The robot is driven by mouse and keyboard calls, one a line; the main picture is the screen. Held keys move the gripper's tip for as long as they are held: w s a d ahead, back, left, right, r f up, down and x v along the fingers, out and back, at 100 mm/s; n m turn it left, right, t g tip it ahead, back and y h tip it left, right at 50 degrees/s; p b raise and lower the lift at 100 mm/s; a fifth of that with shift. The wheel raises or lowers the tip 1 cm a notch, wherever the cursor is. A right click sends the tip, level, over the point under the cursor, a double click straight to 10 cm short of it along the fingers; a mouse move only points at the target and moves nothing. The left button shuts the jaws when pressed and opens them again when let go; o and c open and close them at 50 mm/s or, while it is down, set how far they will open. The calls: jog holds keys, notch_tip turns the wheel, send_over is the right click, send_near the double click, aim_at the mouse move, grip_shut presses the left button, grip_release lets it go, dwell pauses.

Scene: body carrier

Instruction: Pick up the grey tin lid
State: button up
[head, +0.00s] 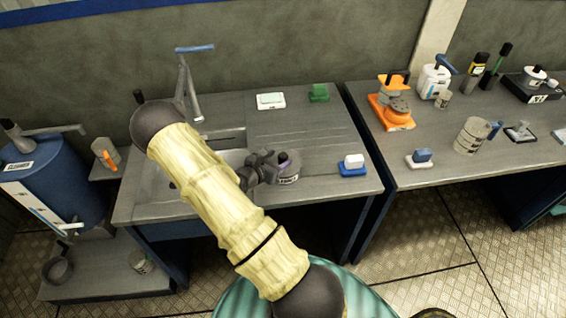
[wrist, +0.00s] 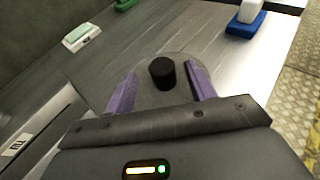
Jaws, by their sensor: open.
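The grey tin lid (wrist: 150,98) is round, with a black knob (wrist: 162,73) standing up from its middle. In the wrist view my gripper (wrist: 161,68) is open, with one purple finger on each side of the knob and visible gaps between.
A blue block with a white top (head: 353,166) stands right of the tin. A white soap-like dish (head: 270,101) and a green block (head: 319,92) lie at the back. The sink and tap (head: 187,85) are to the left. The counter (head: 320,135) between is clear.

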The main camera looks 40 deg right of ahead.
aim_at(286, 155)
jog(key=p+x, duration=0.2)
jog(key=x, duration=0.2)
jog(key=shift+s+d+r, duration=0.1)
jog(key=shift+s+d, duration=0.05)
jog(key=shift+d, duration=0.15)
jog(key=shift+d+f, duration=0.25)
jog(key=shift+d, duration=0.05)
jog(key=c, duration=1)
jog(key=shift+c, duration=0.2)
jog(key=shift+r, duration=0.1)
notch_tip(286, 155, up, 10)
jog(key=b, duration=0.2)
